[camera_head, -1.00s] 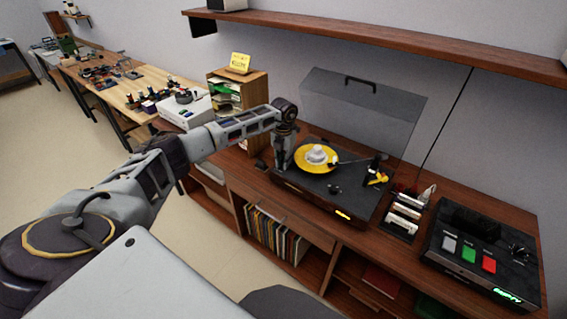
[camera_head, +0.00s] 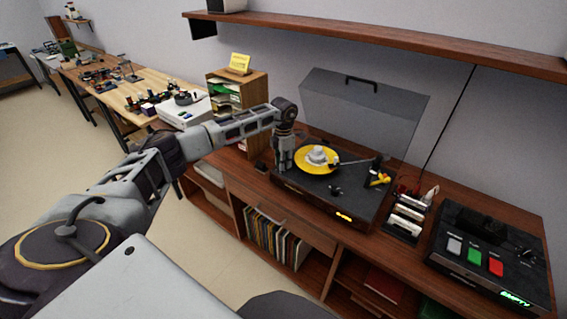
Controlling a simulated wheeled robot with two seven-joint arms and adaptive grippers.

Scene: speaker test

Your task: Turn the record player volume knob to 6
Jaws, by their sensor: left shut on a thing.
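The record player (camera_head: 310,195) stands on a wooden cabinet with its clear lid (camera_head: 365,105) raised. A yellow record (camera_head: 303,168) with a pale centre piece lies on its platter. Small amber characters (camera_head: 343,216) glow on its front edge, too small to read. My left gripper (camera_head: 282,170) points down at the player's left front corner, left of the record. It is shut on what seems to be the volume knob, which the gripper hides, so its setting cannot be read. Another small dark knob (camera_head: 335,190) shows on the deck in front of the record. My right gripper is out of view.
A black box (camera_head: 487,245) with white, green and red buttons stands at the right. A rack of white items (camera_head: 406,220) is between it and the player. A wooden shelf (camera_head: 390,45) hangs above. Records (camera_head: 272,238) stand in the cabinet below.

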